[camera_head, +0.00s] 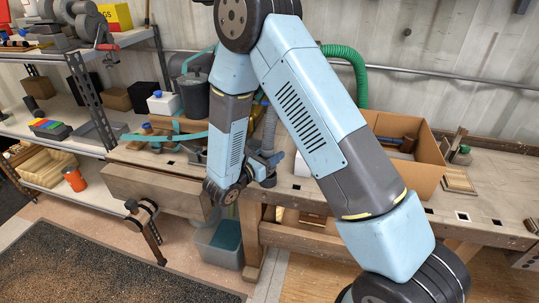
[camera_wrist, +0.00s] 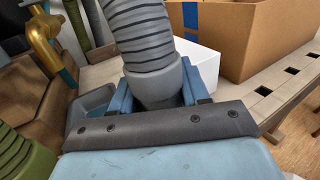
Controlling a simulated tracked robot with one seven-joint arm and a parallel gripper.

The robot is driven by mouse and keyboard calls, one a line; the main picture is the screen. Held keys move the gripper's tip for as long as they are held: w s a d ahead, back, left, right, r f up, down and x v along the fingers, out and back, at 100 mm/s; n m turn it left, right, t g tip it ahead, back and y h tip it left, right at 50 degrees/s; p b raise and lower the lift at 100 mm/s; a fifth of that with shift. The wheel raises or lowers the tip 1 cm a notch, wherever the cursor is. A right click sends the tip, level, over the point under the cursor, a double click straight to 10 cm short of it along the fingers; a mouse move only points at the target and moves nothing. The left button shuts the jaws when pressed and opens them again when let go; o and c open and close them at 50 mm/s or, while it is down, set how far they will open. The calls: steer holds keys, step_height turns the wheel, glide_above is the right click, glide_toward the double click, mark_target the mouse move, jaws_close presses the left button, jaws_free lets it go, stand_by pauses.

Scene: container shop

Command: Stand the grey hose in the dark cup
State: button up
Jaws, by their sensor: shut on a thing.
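The grey hose (camera_wrist: 140,35) is ribbed, with a smooth grey cuff at its near end. My gripper (camera_wrist: 160,85) is shut on that cuff, one blue finger on each side. The hose runs up out of the wrist view, so its far end is hidden there. In the head view part of the hose (camera_head: 269,128) rises above my gripper (camera_head: 264,163), partly behind my arm. A dark grey cylindrical vessel (camera_head: 195,97), which looks like the dark cup, stands on the bench to the left of the hose, apart from it. Its inside cannot be made out.
A cardboard box (camera_head: 427,150) stands on the bench to the right. A white box (camera_wrist: 199,62) is behind my gripper in the wrist view. A green hose (camera_head: 357,75) is at the back. A white-bodied, blue-capped container (camera_head: 163,103) stands left of the dark vessel.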

steer(key=shift+f, duration=1.4)
stand_by(1.4)
steer(key=o, duration=1.3)
steer(key=shift+c, duration=0.2)
steer(key=shift+s, duration=0.1)
steer(key=v, duration=1.3)
steer(key=shift+s+a, duration=0.25)
steer(key=shift+a, duration=0.1)
